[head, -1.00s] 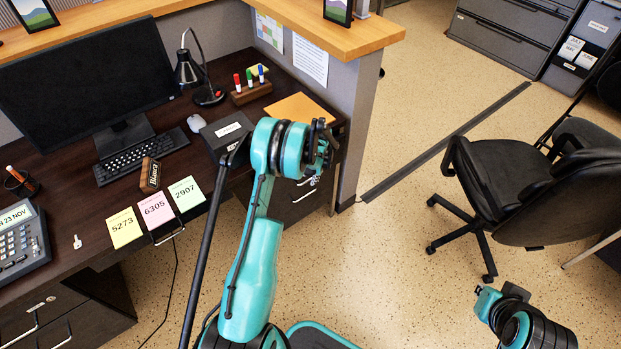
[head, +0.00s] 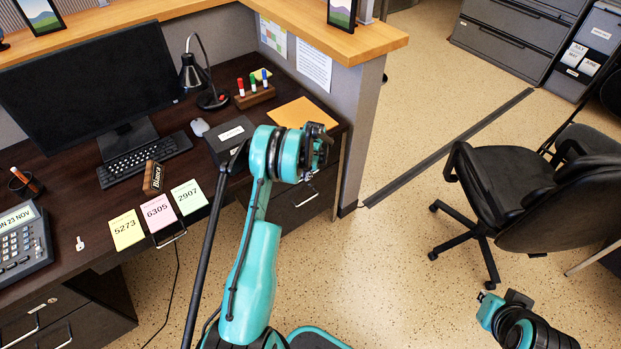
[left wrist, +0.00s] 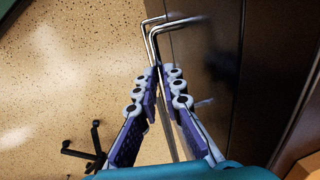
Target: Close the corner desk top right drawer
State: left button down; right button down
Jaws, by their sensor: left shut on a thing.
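The corner desk (head: 75,185) is dark brown, with drawers at its right end beside the partition. My left gripper (left wrist: 161,80) is shut on a thin metal drawer handle (left wrist: 150,42) in the left wrist view, and the dark drawer front (left wrist: 220,60) is to its right. A second bar handle shows close by. In the head view my left wrist (head: 318,150) hides the fingers and the top right drawer; a lower drawer front (head: 298,212) shows below. How far the top drawer stands out is hidden. My right arm end (head: 492,308) is at the lower right, fingers unseen.
The partition end (head: 362,130) stands just right of the drawers. A black office chair (head: 500,190) is farther right on open speckled floor (head: 390,260). A monitor (head: 85,85), keyboard (head: 145,160), and three number notes lie on the desk.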

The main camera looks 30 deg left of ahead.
pick_arm(q)
jog(key=c, duration=1.6)
grip_release()
jog(key=shift+w+a, duration=0.15)
jog(key=shift+a, duration=0.15)
jog(key=shift+d+r, duration=0.1)
jog(key=r, duration=0.4)
jog(key=d+r, duration=0.1)
jog(key=r, duration=0.2)
jog(key=s+d+r, duration=0.1)
jog(key=r, duration=0.3)
jog(key=shift+r, duration=0.3)
jog(key=s+d+r+n+t, duration=0.1)
jog(key=s+d+r, duration=0.45)
jog(key=r, duration=0.25)
jog(key=s+d+r+n+t, duration=0.1)
jog(key=s+d+r+t, duration=0.1)
jog(key=s+d+r, duration=0.4)
jog(key=s+d+r+t, duration=0.1)
jog(key=s+d, duration=0.3)
jog(key=s, duration=0.1)
jog(key=s+d+r+n+t+h, duration=0.1)
jog(key=s+d, duration=0.3)
jog(key=s, duration=0.2)
jog(key=s+d+r+n+t, duration=0.1)
jog(key=s+d, duration=0.3)
jog(key=s, duration=0.2)
jog(key=shift+s+h, duration=0.1)
jog(key=shift+h, duration=0.3)
